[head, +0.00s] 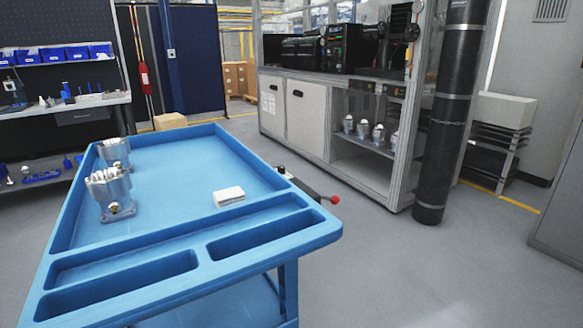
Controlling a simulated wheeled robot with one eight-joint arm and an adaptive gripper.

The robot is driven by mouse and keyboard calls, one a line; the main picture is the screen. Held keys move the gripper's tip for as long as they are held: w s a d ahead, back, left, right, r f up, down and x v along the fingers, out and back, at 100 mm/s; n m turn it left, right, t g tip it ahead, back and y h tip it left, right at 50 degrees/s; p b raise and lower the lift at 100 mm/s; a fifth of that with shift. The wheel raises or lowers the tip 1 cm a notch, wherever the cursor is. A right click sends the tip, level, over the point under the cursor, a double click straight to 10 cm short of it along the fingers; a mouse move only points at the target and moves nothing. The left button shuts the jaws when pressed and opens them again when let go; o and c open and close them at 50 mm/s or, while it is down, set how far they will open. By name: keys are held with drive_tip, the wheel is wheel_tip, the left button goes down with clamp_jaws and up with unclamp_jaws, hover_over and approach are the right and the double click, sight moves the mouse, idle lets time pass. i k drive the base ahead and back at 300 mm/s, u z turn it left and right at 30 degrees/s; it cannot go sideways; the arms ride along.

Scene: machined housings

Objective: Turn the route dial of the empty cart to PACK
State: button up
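A blue cart (190,213) fills the left and middle of the head view. Its top is not empty: two silver machined housings (111,196) (115,152) stand upright at its left, and a small white block (229,196) lies near the middle right. No route dial and no PACK marking can be made out on its visible faces. No other cart is clearly visible. My gripper is not in view.
A dark bar with a red ball end (335,200) sticks out past the cart's right edge. A grey cabinet (306,110) with several housings on a shelf stands behind, beside a black column (441,120). Floor (420,270) is clear at right. A workbench (65,107) stands at left.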

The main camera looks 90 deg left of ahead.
sight(281, 169)
drive_tip(key=u, duration=3.55)
drive_tip(key=i, duration=1)
drive_tip(key=z, duration=0.6)
